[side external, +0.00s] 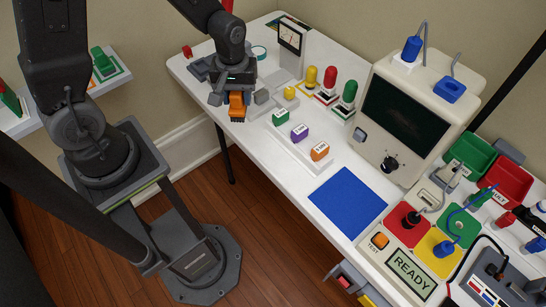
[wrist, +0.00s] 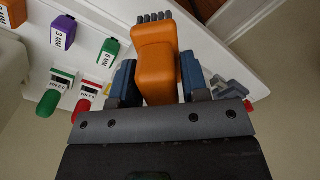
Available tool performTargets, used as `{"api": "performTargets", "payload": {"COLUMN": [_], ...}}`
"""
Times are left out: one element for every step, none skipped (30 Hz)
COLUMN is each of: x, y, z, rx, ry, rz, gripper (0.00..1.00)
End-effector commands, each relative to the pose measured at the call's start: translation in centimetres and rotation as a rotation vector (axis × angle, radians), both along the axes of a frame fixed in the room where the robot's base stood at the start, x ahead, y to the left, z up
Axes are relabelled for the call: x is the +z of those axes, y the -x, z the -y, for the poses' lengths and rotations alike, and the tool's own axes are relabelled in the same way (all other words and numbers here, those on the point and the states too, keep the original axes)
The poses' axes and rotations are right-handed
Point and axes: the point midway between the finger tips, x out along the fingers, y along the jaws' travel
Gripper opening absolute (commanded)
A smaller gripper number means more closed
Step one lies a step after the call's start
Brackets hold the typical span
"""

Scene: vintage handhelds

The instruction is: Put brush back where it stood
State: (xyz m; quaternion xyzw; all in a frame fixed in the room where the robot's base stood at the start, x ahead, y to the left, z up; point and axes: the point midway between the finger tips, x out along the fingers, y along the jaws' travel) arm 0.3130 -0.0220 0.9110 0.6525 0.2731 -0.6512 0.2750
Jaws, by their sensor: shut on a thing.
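The brush (wrist: 156,60) has a thick orange handle and a row of dark bristles at its far end in the wrist view. My gripper (wrist: 155,85) is shut on the handle, with one blue-grey finger on each side. In the side external view, my gripper (side external: 236,94) holds the orange brush (side external: 237,106) near the table's front left edge. Whether it touches the tabletop I cannot tell. A grey bracket-like piece (wrist: 230,88) lies to the right of the brush in the wrist view. No marked place for the brush is clear to me.
Green (side external: 281,117), purple (side external: 299,133) and orange (side external: 320,151) labelled blocks sit in a row on a white base. Yellow, red and green knobs stand behind them. A small red block (side external: 187,51) is at the far left. A bare blue mat (side external: 347,202) lies farther right.

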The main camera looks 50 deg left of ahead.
Motion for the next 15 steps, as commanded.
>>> {"api": "performTargets", "payload": {"x": [-0.4,-0.7,-1.1,-1.5,-1.9,-2.4,-2.8,-3.2,-3.8,-4.1,-4.6,-5.0,-5.4,-5.7,-6.0], "y": [0.2,0.2,0.1,0.1,0.0,-0.2,-0.2,-0.3,-0.5,-0.6,-0.6,-0.8,-0.9,-1.0,-1.1], "z": [0.7,1.2,1.8,2.4,3.1,3.9,4.6,5.3,6.1,6.8,7.4,8.2,8.8,9.3,9.9], "rx": [-0.014,-0.019,-0.021,-0.023,-0.022,-0.022,-0.023,-0.023,-0.021,-0.021,-0.021,-0.020,-0.019,-0.019,-0.016], "ry": [0.001,0.000,0.001,0.001,0.000,0.000,0.000,-0.001,0.000,0.000,-0.001,-0.001,-0.001,0.000,0.000], "rz": [-0.004,-0.003,-0.003,-0.005,-0.004,-0.004,-0.006,-0.005,-0.004,-0.004,-0.005,-0.004,-0.004,-0.003,-0.003], "gripper": [0.00,0.00,0.00,0.00,0.00,0.00,0.00,0.00,0.00,0.00,0.00,0.00,0.00,0.00,0.00]}}
